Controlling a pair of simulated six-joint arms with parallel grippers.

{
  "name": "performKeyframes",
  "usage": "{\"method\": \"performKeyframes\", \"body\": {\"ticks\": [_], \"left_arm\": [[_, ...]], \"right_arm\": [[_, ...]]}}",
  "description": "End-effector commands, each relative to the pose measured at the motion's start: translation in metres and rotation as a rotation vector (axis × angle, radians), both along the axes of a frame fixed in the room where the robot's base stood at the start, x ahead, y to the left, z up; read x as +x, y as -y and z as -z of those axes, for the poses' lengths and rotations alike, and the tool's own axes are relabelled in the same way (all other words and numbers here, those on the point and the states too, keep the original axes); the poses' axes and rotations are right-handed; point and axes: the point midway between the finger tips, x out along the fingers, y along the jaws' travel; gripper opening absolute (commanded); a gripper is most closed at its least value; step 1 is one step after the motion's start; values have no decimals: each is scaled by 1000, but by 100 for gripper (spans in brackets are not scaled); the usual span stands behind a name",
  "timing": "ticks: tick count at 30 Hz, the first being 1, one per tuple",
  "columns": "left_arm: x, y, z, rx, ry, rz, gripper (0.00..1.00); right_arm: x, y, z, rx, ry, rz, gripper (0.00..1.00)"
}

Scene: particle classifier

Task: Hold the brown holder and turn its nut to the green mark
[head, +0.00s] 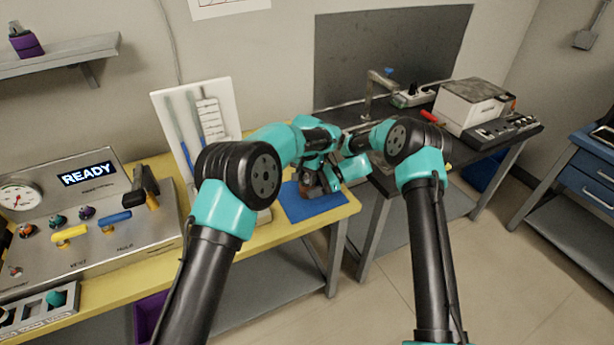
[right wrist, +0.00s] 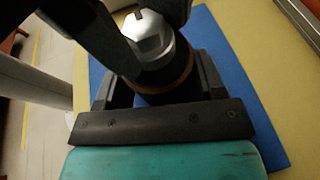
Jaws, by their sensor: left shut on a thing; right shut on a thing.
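The brown holder (right wrist: 178,84) stands upright over the blue mat in the right wrist view, with a silver nut (right wrist: 152,36) on top. The nut carries a dark mark or slot. My right gripper (right wrist: 160,78) reaches in from the bottom of that view and is shut on the holder's body, one finger on each side. My left gripper (right wrist: 128,25) comes down from the top with dark fingers at the nut, shut on it. In the head view my arms largely cover the holder. I cannot make out the green mark.
The blue mat (head: 303,208) lies on the right end of the yellow table (head: 346,210). A panel with a READY screen (head: 88,174) stands to the left. A white board (head: 196,110) is behind my left arm. A dark bench (head: 440,150) stands beyond a gap.

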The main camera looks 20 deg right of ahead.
Motion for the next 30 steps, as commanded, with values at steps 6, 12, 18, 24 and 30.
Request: {"method": "performKeyframes", "body": {"ticks": [6,12,18,24,30], "left_arm": [[0,0,0,0,1,28,12],[0,0,-1,0,1,27,42],[0,0,0,-1,1,27,60],[0,0,0,-1,1,27,60],[1,0,-9,-1,3,26,60]], "right_arm": [[0,0,0,-1,0,0,16],[0,0,0,-1,0,0,16],[0,0,0,-1,0,0,16],[0,0,0,-1,-1,0,16],[0,0,0,-1,-1,0,16]]}}
